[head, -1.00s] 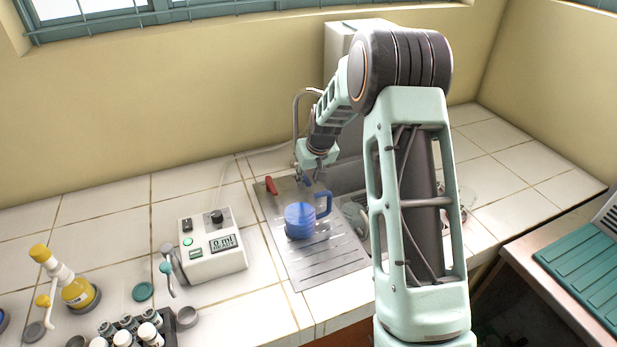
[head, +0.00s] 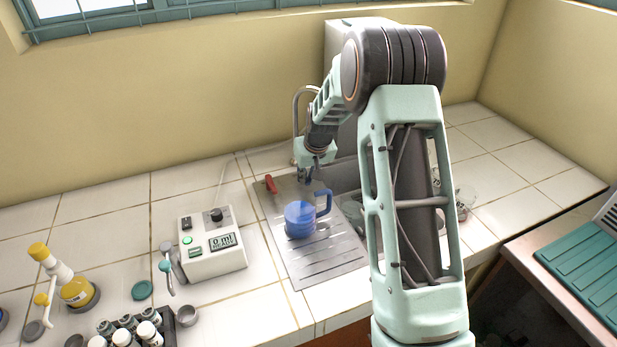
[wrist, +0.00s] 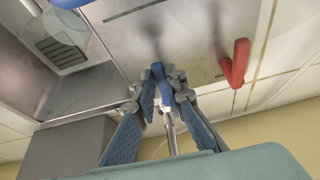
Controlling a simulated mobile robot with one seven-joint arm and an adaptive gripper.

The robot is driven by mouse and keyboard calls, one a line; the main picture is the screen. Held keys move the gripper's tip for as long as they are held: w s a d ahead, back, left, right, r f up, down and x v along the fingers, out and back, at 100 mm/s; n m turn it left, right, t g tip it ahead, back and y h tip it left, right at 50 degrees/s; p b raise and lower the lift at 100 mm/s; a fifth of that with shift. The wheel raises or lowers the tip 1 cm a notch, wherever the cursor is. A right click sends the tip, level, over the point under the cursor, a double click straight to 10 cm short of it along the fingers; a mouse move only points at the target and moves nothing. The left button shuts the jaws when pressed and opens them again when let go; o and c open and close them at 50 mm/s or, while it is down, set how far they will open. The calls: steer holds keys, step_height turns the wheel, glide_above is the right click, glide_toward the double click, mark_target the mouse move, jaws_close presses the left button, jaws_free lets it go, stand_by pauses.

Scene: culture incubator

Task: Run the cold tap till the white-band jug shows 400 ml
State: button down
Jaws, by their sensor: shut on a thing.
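My gripper (wrist: 160,98) is shut on the blue cold tap lever (wrist: 158,72), beside the spout; it also shows in the head view (head: 310,178). The red tap lever (wrist: 235,63) stands to one side, untouched, and shows in the head view (head: 270,184). A blue jug (head: 299,220) with a blue handle stands upright on the ribbed drainboard; I cannot make out a white band on it. A clear rounded vessel (wrist: 62,38) shows at the sink in the wrist view, its marks unreadable. The meter box (head: 212,246) displays 0 ml.
The steel drainboard (head: 335,262) lies left of the sink basin, which my arm partly hides. Clear glassware (head: 465,200) stands right of my arm.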

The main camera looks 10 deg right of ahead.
steer(key=shift+a+m+h+b, duration=0.3)
steer(key=shift+a+m+b, duration=0.25)
steer(key=shift+m, duration=0.35)
steer(key=c, duration=2)
jaws_free()
steer(key=shift+o, duration=0.2)
steer(key=shift+r, duration=0.15)
steer(key=v, duration=1.1)
steer(key=shift+s+r, duration=0.3)
